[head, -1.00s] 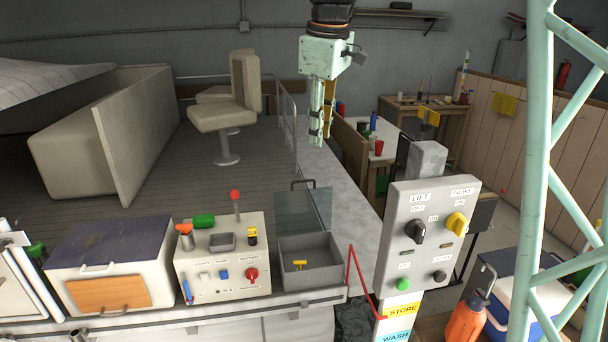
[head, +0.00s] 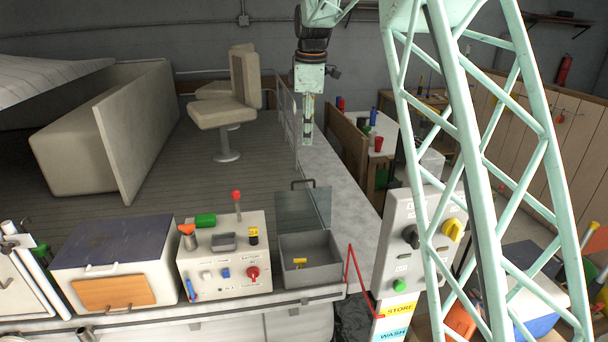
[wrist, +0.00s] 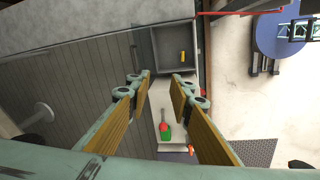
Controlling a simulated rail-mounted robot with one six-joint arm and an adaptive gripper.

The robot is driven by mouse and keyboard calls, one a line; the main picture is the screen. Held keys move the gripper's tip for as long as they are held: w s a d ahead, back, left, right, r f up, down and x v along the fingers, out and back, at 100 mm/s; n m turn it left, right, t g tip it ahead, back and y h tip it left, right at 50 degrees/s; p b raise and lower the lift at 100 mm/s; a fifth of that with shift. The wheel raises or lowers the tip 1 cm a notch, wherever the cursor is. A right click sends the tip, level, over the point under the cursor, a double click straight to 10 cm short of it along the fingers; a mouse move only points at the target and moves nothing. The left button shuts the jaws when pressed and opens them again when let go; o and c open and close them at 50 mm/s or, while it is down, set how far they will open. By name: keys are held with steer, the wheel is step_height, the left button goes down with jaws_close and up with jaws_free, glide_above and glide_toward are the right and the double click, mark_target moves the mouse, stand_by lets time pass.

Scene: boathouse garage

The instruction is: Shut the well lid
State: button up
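The well is an open grey box (head: 336,272) on the front ledge, with a small yellow-handled item (head: 300,262) inside. Its lid is a see-through grey panel (head: 303,209) standing raised at the box's back edge, with a dark handle (head: 303,183) on top. The well also shows in the wrist view (wrist: 190,72), beyond my fingertips; I cannot clearly make out the lid there. My gripper (head: 308,140) hangs above and behind the lid, apart from it. In the wrist view my gripper (wrist: 160,84) has its fingers spread with nothing between them.
A white control box (head: 225,285) with a red-knobbed lever (head: 236,196) and green item stands left of the well. A red bent rod (head: 357,285) and switch panel (head: 402,225) are to its right. Seats (head: 222,112) stand on the deck behind.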

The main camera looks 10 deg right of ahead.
steer(key=w+f+n+p, duration=0.2)
steer(key=w+f+n, duration=0.1)
steer(key=w+f, duration=0.5)
steer(key=w+d, duration=0.1)
steer(key=w, duration=0.1)
steer(key=shift+w+f+g+p, duration=0.3)
steer(key=shift+w+f+p, duration=0.05)
steer(key=shift+w, duration=0.05)
steer(key=shift+w+f+p, duration=0.25)
steer(key=shift+f, duration=2.05)
steer(key=shift+w+f+p, duration=0.2)
steer(key=shift+w+f, duration=0.05)
steer(key=shift+f, duration=2)
steer(key=shift+w+f+p, duration=0.25)
steer(key=shift+f, duration=2.05)
jaws_close()
